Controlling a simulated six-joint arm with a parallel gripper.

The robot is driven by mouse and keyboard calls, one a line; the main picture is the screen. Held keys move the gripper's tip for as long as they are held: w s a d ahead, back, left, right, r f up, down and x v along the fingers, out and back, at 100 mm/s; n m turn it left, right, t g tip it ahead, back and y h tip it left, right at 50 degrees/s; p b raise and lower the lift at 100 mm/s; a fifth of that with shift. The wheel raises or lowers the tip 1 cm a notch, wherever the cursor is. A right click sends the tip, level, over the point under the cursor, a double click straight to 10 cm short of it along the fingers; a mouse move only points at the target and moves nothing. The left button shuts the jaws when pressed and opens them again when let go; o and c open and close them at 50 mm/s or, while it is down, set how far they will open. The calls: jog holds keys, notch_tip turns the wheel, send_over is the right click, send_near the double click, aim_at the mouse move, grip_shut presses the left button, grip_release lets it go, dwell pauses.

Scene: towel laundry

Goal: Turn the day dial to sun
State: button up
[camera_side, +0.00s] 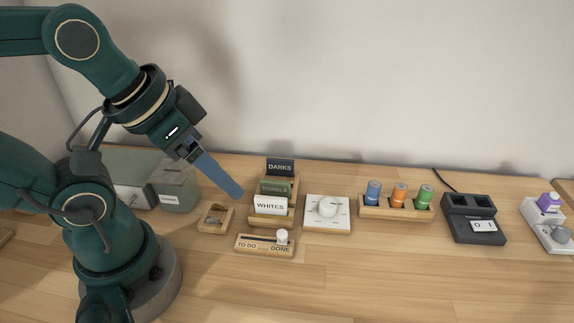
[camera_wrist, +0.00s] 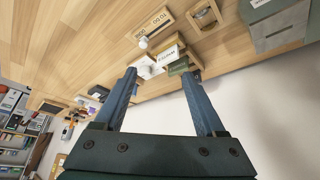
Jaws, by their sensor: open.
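The day dial (camera_side: 327,207) is a round white knob on a white square plate with a wooden base, in the middle of the side view. The marks around it are too small to read, so I cannot tell its setting. In the wrist view the white plate (camera_wrist: 147,66) shows partly, beside the left finger. My gripper (camera_side: 238,193) is up and to the left of the dial in the side view, near the card holder and apart from the dial. In the wrist view my gripper (camera_wrist: 160,76) has its two blue fingers spread with nothing between them.
A card holder (camera_side: 270,223) with DARKS and WHITES cards stands left of the dial. A TO DO/DONE slider (camera_side: 262,246) lies in front of it. The front table is clear.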

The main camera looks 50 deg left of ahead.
jog(key=w+r, duration=0.5)
jog(key=g, duration=0.6)
send_over(328, 202)
notch_tip(328, 202, down, 14)
jog(key=shift+r, duration=0.25)
jog(key=shift+m, duration=0.3)
jog(key=shift+f, duration=2.6)
grip_shut()
